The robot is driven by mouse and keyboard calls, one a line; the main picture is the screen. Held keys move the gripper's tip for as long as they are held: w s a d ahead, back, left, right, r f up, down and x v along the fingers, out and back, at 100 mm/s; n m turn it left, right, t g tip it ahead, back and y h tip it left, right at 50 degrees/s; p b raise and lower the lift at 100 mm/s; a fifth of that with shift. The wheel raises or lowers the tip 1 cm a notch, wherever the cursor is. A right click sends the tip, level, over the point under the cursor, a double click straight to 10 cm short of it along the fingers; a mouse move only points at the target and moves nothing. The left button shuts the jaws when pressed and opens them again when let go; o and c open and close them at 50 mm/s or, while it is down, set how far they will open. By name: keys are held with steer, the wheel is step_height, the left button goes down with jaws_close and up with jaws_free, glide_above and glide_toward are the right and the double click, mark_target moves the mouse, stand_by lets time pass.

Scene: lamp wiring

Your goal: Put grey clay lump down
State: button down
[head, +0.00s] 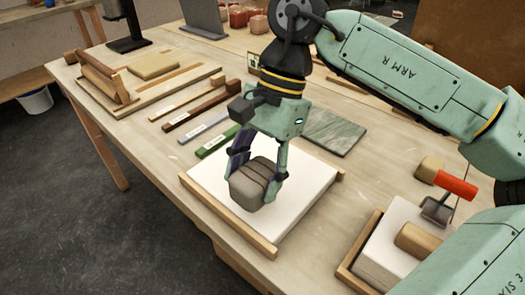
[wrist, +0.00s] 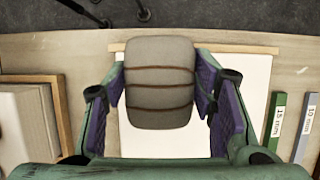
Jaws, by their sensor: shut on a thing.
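The grey clay lump (head: 254,184) is a rounded block with thin dark lines across it. My gripper (head: 257,172) is shut on it, with one finger on each side. In the head view the lump is over the white board (head: 303,180) with a wooden edge strip. In the wrist view the lump (wrist: 160,84) sits between the purple-lined finger pads of my gripper (wrist: 160,100), with the white board (wrist: 250,90) behind it. I cannot tell whether the lump touches the board.
Green (head: 216,141) and grey (head: 203,127) labelled strips lie left of the board. A grey-green slab (head: 335,130) lies behind it. A wooden tray with a white block (head: 392,235) and a red-handled tool (head: 455,184) are at the right. The white board around the lump is clear.

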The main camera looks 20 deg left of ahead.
steer(key=w, duration=0.3)
steer(key=w+a+p, duration=0.1)
steer(key=w, duration=0.2)
steer(key=w+a, duration=0.1)
steer(key=w, duration=0.2)
steer(key=shift+a+f, duration=0.25)
steer(key=shift+f, duration=0.1)
steer(key=shift+w+f+b, duration=0.1)
steer(key=shift+f+b, duration=0.85)
steer(key=shift+f, duration=0.85)
steer(key=shift+f, duration=0.1)
steer(key=shift+f, duration=0.2)
steer(key=c, duration=0.7)
jaws_free()
steer(key=shift+r, duration=0.1)
steer(key=shift+r, duration=0.25)
steer(key=b+v, duration=0.1)
steer(key=v, duration=1.1)
steer(key=shift+b, duration=0.3)
steer(key=shift+f, duration=0.1)
